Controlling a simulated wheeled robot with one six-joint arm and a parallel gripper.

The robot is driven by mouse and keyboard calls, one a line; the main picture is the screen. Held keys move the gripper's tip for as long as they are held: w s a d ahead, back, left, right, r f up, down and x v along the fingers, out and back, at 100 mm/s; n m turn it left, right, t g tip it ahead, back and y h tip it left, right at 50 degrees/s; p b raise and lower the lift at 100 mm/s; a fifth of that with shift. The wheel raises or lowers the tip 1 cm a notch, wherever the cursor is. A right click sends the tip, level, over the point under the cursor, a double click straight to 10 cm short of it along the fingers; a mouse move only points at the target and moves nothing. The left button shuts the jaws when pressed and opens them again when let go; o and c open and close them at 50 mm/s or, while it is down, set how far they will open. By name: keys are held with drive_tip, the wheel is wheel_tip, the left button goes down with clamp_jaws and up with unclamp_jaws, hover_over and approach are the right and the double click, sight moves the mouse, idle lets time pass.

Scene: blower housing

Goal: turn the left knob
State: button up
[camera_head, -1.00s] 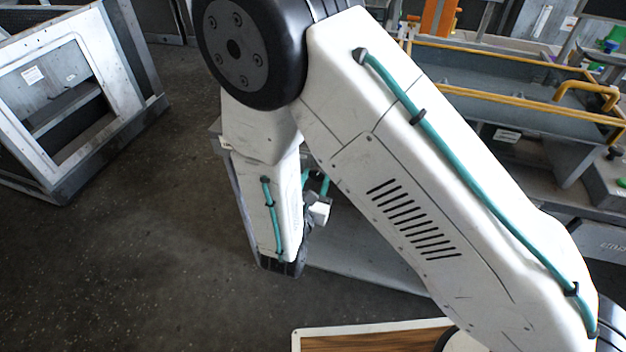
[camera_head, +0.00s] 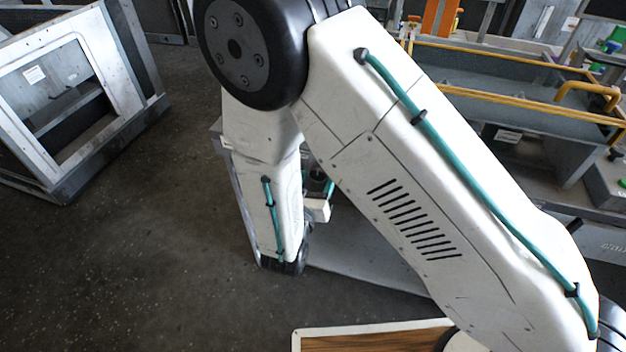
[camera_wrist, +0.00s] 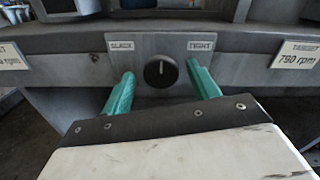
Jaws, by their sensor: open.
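In the wrist view a round black knob (camera_wrist: 160,71) with a light pointer mark sits on a metal plate (camera_wrist: 140,47) labelled SLACK on the left and TIGHT on the right. The mark points about straight up. My gripper (camera_wrist: 160,82) is open, with one teal finger to the left of the knob and one to the right. Both fingers appear apart from the knob, and the gap between them is empty in front of it. In the head view my arm hides the knob and most of my gripper.
A tag reading 790 rpm (camera_wrist: 297,55) is on the grey panel to the right, with another tag (camera_wrist: 12,57) to the left. In the head view a metal frame (camera_head: 75,90) stands at left and a yellow-railed bench (camera_head: 500,100) at right.

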drive_tip(key=v, duration=0.7)
drive_tip(key=shift+s+a, duration=0.15)
drive_tip(key=shift+s, duration=0.2)
drive_tip(key=s+d+r+m+g+h, duration=0.3)
drive_tip(key=s+d+r+m+g, duration=0.15)
drive_tip(key=d+m+g, duration=0.4)
drive_tip(key=s+d+r+m+g+h, duration=0.4)
drive_tip(key=d+r+m+g, duration=0.1)
drive_tip(key=d+m+g, duration=0.3)
drive_tip(key=s+d+r+m+y, duration=0.4)
drive_tip(key=s+r+m+y, duration=0.1)
drive_tip(key=r+m, duration=0.3)
drive_tip(key=s+d+r+m+y, duration=0.5)
drive_tip(key=r+m+y, duration=0.3)
drive_tip(key=r+m, duration=0.1)
drive_tip(key=shift+d+m+t, duration=0.25)
drive_tip(key=shift+m+t, duration=0.2)
drive_tip(key=shift+m, duration=0.1)
